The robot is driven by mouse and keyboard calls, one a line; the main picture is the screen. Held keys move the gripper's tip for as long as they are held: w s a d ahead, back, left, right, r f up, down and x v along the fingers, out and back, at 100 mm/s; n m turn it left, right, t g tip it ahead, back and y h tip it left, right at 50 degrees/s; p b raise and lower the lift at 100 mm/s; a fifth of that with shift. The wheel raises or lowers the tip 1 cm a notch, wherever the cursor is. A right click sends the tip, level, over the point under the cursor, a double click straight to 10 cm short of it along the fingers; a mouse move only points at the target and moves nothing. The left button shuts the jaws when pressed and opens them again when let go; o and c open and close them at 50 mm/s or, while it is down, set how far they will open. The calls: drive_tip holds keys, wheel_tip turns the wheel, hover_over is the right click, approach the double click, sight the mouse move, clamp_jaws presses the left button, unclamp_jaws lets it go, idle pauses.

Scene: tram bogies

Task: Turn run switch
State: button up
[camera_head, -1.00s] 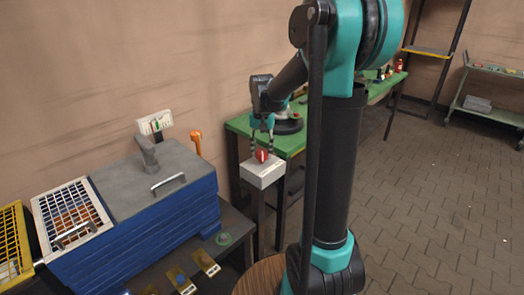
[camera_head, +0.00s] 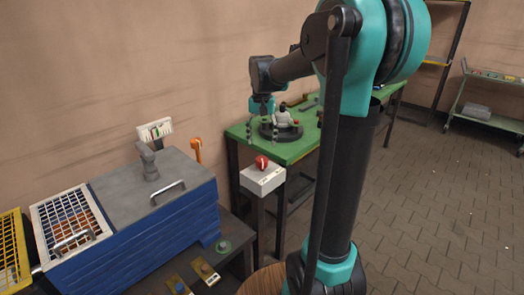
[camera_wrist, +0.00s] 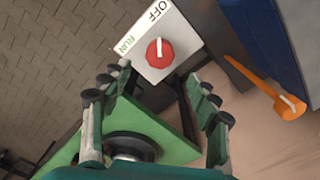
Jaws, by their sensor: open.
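The run switch is a red round knob (camera_head: 262,162) on top of a white box (camera_head: 262,181) on a dark post. In the wrist view the red knob (camera_wrist: 160,54) has a white mark that points up the picture, roughly toward the word OFF. The word RUN is at the left edge of the white box (camera_wrist: 178,27). My gripper (camera_head: 263,138) is above and behind the knob in the head view, clear of it. In the wrist view my gripper (camera_wrist: 157,88) has its fingers spread apart with nothing between them, and the knob lies beyond the fingertips.
A green table (camera_head: 295,150) with a dark round fixture (camera_head: 281,129) stands behind the switch. A blue cabinet (camera_head: 165,230) with a grey lid stands at left, beside an orange lever (camera_head: 197,149). Open paved floor (camera_head: 440,200) lies at right.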

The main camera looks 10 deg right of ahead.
wheel_tip(320, 180, up, 4)
drive_tip(key=shift+f, duration=0.2)
